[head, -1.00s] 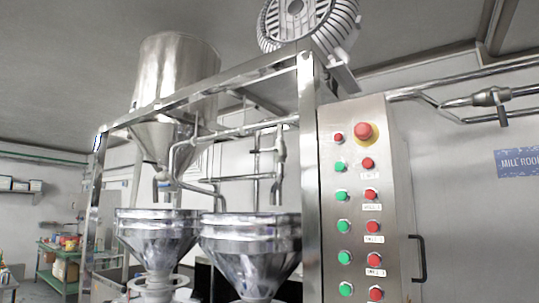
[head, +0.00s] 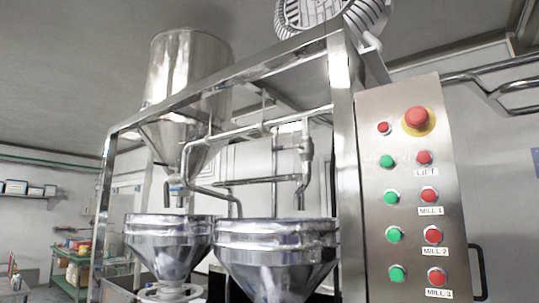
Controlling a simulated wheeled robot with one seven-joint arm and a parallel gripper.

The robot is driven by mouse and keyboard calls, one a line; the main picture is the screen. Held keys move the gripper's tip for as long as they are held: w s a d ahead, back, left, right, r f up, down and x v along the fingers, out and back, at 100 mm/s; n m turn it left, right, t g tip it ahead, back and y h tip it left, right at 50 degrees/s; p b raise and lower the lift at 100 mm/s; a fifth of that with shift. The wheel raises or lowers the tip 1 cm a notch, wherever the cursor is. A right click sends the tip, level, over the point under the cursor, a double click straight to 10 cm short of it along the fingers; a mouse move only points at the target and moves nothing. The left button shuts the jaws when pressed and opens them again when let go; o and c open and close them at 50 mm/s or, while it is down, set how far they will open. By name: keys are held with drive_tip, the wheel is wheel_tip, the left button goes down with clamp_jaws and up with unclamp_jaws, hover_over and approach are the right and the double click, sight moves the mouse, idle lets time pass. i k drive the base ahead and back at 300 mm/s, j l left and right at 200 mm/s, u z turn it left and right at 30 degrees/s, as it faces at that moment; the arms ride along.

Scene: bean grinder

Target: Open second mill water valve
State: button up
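Two steel mill hoppers stand side by side inside a steel frame, the left hopper (head: 168,247) and the right hopper (head: 277,250). A horizontal water pipe (head: 250,131) runs above them, with bent spouts reaching down. A valve-like fitting (head: 305,150) sits on the downpipe above the right hopper. Its handle is too small to make out, so I cannot tell whether it is open or shut. My gripper is not in view.
A control panel (head: 410,190) with red and green buttons stands at the right, labelled LIFT, MILL 1, MILL 2 and MILL 3. A frame post (head: 346,150) rises beside it. A large steel tank (head: 186,75) hangs behind. A green shelf (head: 72,262) stands far left.

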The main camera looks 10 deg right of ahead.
sight(278, 149)
drive_tip(key=i+j, duration=0.15)
drive_tip(key=i, duration=0.2)
drive_tip(key=i+j, duration=0.15)
drive_tip(key=i, duration=0.2)
drive_tip(key=j, duration=0.4)
drive_tip(key=i+j+z, duration=0.2)
drive_tip(key=j, duration=0.85)
drive_tip(key=j+z, duration=0.2)
drive_tip(key=j, duration=0.85)
